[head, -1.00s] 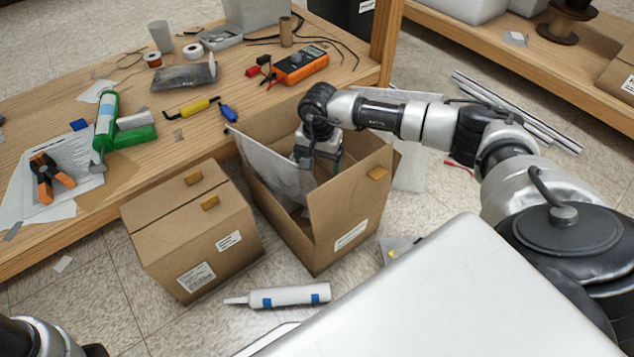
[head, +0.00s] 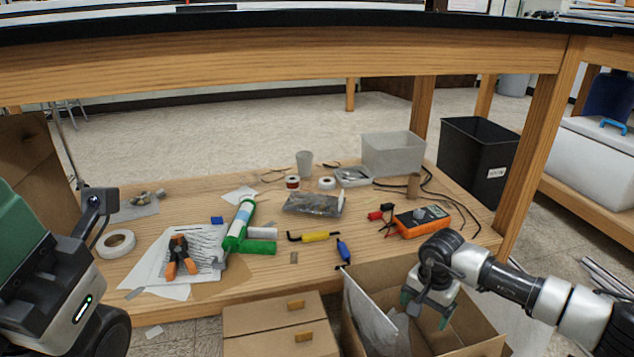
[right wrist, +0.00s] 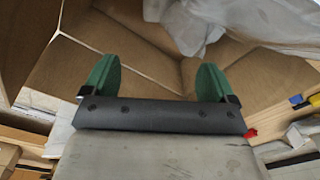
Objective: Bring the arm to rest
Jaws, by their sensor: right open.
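My right gripper (head: 425,310) hangs over the open cardboard box (head: 470,346) at the lower right of the head view. In the right wrist view its two green fingers (right wrist: 156,78) are wide apart, with nothing between them. Behind them are the brown box walls and flaps and a crumpled whitish sheet (right wrist: 205,22). My right arm reaches in from the right edge. My left gripper (head: 55,285) is large and close at the left edge of the head view, partly cut off; its opening cannot be made out.
A closed box (head: 282,325) stands beside the open one. The low wooden shelf (head: 215,290) holds an orange clamp (head: 181,258), a green tube (head: 239,222), an orange multimeter (head: 418,222) and a clear bin (head: 392,154). A dark tabletop (head: 300,27) runs above. A black bin (head: 475,160) stands right.

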